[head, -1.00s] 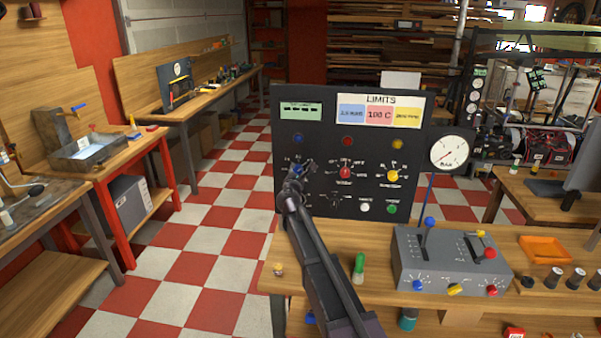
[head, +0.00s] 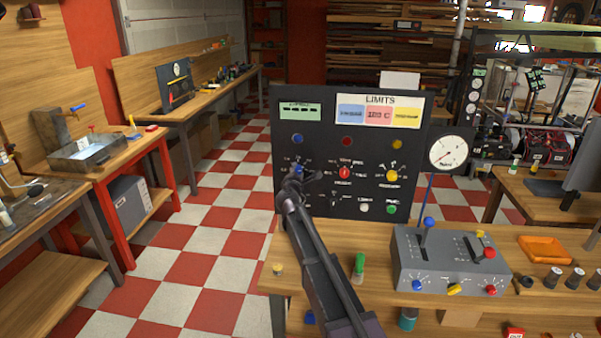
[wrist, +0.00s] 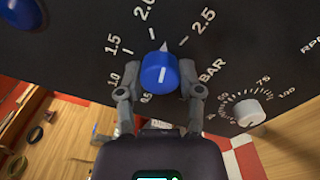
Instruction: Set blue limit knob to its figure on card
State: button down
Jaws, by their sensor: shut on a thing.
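The blue limit knob (wrist: 158,73) is on the dark upright panel (head: 330,205), beside a scale marked 0.5 to 2.5 BAR in the wrist view. Its pale pointer stands between the 2.0 and 2.5 marks. My gripper (wrist: 160,92) is shut on the knob, one finger on its left and one on its right. In the head view my gripper (head: 297,174) partly hides the knob. The LIMITS card (head: 379,99) at the panel's top has blue, pink and yellow patches. The blue patch's figure is too blurred to read surely.
A red knob (head: 344,173) and a yellow knob (head: 392,175) sit to the right on the panel. A small white knob (wrist: 249,112) is close to the right finger. A grey lever box (head: 450,262) and a green-handled item (head: 359,265) stand on the bench before the panel.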

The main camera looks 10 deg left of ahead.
jog(key=m, duration=0.5)
jog(key=shift+a+m, duration=0.1)
jog(key=shift+m, duration=0.3)
jog(key=shift+w, duration=0.1)
jog(key=shift+c, duration=1.3)
grip_release()
jog(key=s, duration=1.2)
jog(key=shift+a, duration=0.15)
